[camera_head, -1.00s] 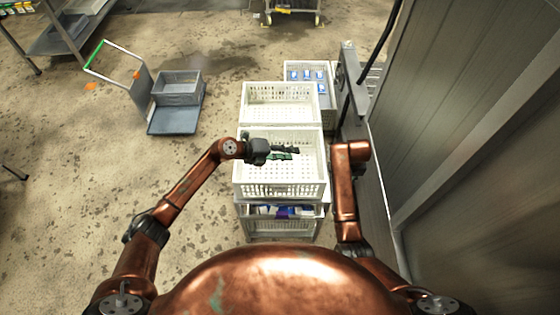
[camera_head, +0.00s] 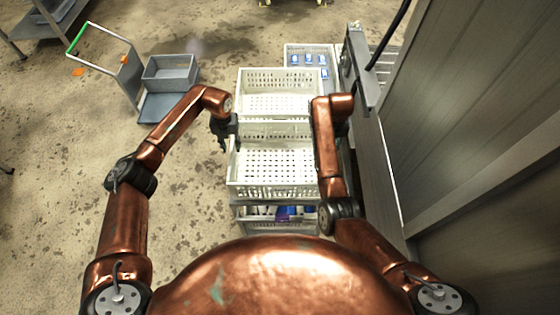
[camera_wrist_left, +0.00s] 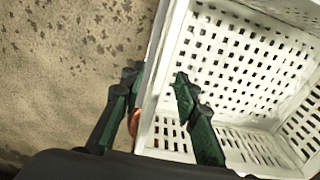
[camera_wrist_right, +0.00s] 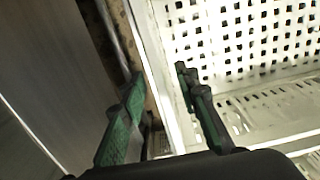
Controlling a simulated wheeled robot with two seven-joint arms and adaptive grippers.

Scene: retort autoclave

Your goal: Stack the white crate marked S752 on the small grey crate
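An empty white crate (camera_head: 272,190) sits on top of a stack in front of me; I cannot read any marking on it. The small grey crate (camera_head: 170,72) stands on a cart at the left back. My left gripper (camera_head: 222,134) is open at the white crate's left side. In the left wrist view its fingers (camera_wrist_left: 155,92) are apart, on either side of the rim (camera_wrist_left: 166,60). My right gripper is hidden by its arm in the head view. In the right wrist view its fingers (camera_wrist_right: 160,95) are apart, on either side of a rim (camera_wrist_right: 152,55).
A second white crate (camera_head: 280,76) stands just behind the first. A crate with blue items (camera_head: 310,50) is at the back right. Below the front crate is one with packed items (camera_head: 278,226). A metal wall (camera_head: 475,130) closes off the right. The floor on the left is mostly clear.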

